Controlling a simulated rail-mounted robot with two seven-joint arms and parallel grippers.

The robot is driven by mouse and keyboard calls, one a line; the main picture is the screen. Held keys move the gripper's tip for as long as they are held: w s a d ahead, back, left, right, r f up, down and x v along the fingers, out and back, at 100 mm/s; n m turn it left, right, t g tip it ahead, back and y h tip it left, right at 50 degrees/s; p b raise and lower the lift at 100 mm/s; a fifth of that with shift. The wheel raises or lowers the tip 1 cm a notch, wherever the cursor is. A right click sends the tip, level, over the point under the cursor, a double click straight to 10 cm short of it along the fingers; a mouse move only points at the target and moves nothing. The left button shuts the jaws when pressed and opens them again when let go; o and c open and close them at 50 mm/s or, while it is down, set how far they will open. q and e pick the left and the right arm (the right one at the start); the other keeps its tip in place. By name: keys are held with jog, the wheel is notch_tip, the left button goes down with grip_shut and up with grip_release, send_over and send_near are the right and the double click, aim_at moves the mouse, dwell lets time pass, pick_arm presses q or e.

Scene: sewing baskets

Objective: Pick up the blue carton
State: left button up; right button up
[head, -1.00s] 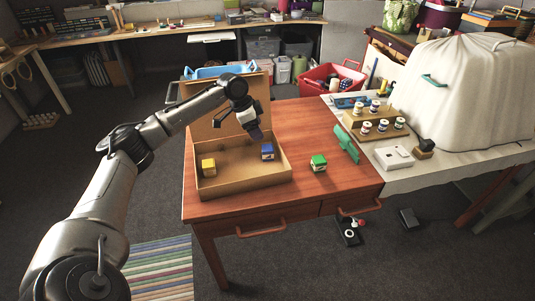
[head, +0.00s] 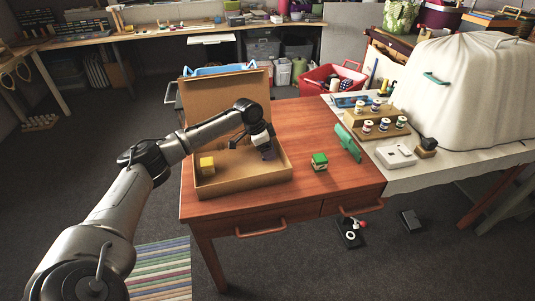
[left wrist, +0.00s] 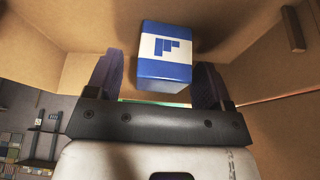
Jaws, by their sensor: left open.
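The blue carton (left wrist: 166,55), with a white band and a blue mark, shows in the left wrist view between the two dark fingers of my left gripper. The fingers are apart, with one on each side of it; I cannot tell whether either touches. In the head view my left gripper (head: 269,154) is low inside the right part of the open cardboard box (head: 246,184) and hides the blue carton. My right gripper is not in view.
A green carton (head: 319,161) and a green object (head: 347,142) are on the wooden table (head: 340,188) right of the box. The box's raised lid (head: 207,98) is behind my arm.

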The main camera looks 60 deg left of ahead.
pick_arm(q)
jog(key=shift+w+d+f, duration=0.15)
jog(key=shift+w+f, duration=0.1)
jog(key=shift+f, duration=0.35)
jog(key=c, duration=1)
jog(key=shift+r, duration=0.1)
